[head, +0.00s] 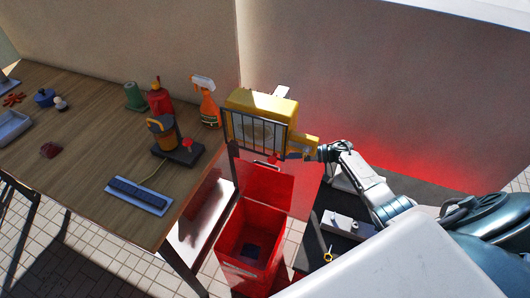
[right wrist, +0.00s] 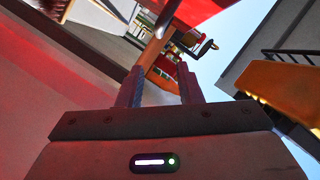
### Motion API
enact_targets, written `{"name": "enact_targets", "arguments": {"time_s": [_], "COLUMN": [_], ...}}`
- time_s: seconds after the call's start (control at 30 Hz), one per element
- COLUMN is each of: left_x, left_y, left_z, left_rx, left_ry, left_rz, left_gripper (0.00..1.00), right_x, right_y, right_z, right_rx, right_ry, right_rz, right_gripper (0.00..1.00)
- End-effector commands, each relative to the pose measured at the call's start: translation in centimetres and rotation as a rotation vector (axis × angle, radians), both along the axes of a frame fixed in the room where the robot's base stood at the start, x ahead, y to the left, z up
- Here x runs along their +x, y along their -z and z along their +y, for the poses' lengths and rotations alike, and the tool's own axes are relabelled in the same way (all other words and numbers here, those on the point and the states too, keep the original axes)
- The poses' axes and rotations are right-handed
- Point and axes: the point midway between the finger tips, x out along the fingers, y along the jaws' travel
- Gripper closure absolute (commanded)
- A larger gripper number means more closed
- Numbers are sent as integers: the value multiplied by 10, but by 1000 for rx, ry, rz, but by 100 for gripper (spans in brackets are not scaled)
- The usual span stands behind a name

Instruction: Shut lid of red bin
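The red bin (head: 232,238) stands on the floor beside the table, open at the top with a dark interior. Its red lid (head: 268,184) is raised, standing up at the bin's far side. My right gripper (head: 284,157) is near the top edge of the lid, in front of the yellow lamp; I cannot tell whether it touches the lid. In the right wrist view its two fingers (right wrist: 160,82) are apart, with no clearly held object between them. A red surface, perhaps the lid, shows at the top of that view. My left gripper is not in view.
A yellow work lamp (head: 262,106) with a black grille stands just behind the lid. The wooden table (head: 90,130) at left holds a spray bottle (head: 208,102), a power strip (head: 139,195) and other items. A wall closes off the back.

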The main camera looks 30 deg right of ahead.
Motion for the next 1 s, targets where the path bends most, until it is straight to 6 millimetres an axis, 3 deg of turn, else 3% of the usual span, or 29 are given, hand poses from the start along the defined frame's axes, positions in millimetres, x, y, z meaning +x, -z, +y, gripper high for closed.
{"name": "enact_targets", "arguments": {"time_s": [0.03, 0.17, 0.6, 1.0], "left_x": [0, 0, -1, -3], "left_y": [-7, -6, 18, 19], "left_z": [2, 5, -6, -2], "left_rx": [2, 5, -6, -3], "left_ry": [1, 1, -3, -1], "left_rz": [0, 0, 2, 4], "left_gripper": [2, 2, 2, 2], "right_x": [-3, -5, 26, 30], "right_y": [0, 10, 26, 25], "right_z": [5, 15, 66, 73], "right_rx": [9, 17, 17, 16], "right_ry": [-4, -9, -8, -7], "right_rz": [34, 79, 79, 79], "right_gripper": [68, 68, 68, 68]}}
